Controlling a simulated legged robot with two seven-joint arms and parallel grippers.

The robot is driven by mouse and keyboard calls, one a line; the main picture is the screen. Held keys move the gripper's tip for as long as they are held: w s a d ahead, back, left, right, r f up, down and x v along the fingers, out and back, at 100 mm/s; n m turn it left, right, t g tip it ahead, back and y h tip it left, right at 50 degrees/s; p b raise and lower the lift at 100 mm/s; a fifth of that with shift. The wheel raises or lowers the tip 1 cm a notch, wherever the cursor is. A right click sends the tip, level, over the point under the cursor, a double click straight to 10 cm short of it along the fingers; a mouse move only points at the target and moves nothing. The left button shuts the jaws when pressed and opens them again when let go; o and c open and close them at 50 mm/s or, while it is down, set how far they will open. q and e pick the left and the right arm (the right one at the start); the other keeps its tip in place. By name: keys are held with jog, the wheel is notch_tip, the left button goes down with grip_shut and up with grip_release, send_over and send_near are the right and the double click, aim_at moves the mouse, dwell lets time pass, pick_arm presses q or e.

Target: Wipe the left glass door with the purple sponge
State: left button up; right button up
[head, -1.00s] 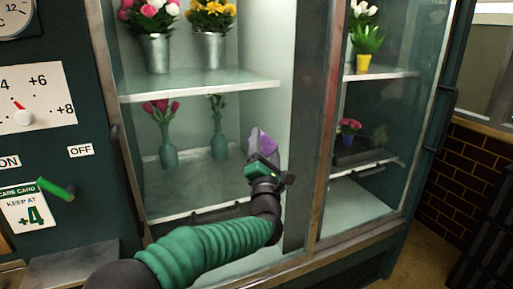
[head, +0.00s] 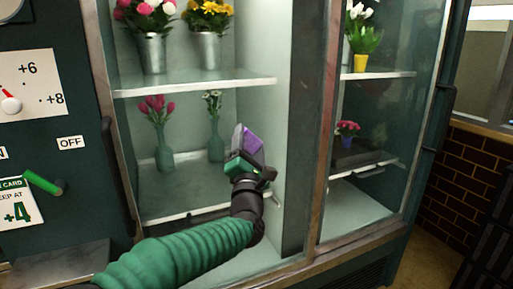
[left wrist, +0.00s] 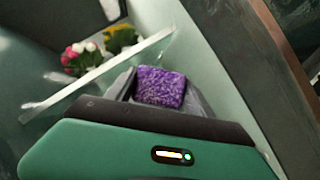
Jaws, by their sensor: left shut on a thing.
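The purple sponge (head: 250,141) is in my left gripper (head: 246,150), which is shut on it. In the left wrist view the sponge (left wrist: 161,87) sits between the fingers, its textured face showing. The left glass door (head: 215,125) of the flower cabinet is in front of me, with my left gripper before its lower right part. I cannot tell whether the sponge touches the glass. My right gripper is not in view.
Vases of flowers (head: 164,157) stand on shelves behind the glass. The right glass door (head: 368,130) is beside a metal frame post (head: 322,120). A green lever (head: 42,182) sticks out of the panel at left. A dark door handle (head: 117,175) runs along the left edge.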

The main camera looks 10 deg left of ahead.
pick_arm(q)
jog(key=shift+s+a+f+b, duration=0.15)
jog(key=shift+s+a+b, duration=0.25)
jog(key=shift+a, duration=0.15)
jog(key=shift+s+a+f+b, duration=0.1)
jog(key=shift+s+a+b, duration=0.2)
jog(key=shift+a, duration=0.2)
jog(key=shift+s+a+r, duration=0.15)
jog(key=shift+s+a, duration=0.1)
jog(key=shift+a, duration=0.1)
jog(key=a+b, duration=0.1)
jog(key=s+a+b, duration=0.1)
jog(key=b, duration=0.1)
jog(key=shift+s+a+f, duration=0.15)
jog(key=shift+s+f, duration=0.05)
jog(key=shift+s, duration=0.05)
jog(key=shift+s+a+r+b, duration=0.2)
jog(key=shift+s+a+b, duration=0.1)
jog(key=shift+a+b, duration=0.15)
jog(key=shift+d, duration=0.1)
jog(key=shift+s+d, duration=0.15)
jog(key=shift+s, duration=0.05)
jog(key=shift+s+d+b, duration=0.8)
jog(key=shift+s, duration=0.35)
jog(key=shift+s+d+b, duration=0.75)
jog(key=shift+s, duration=0.35)
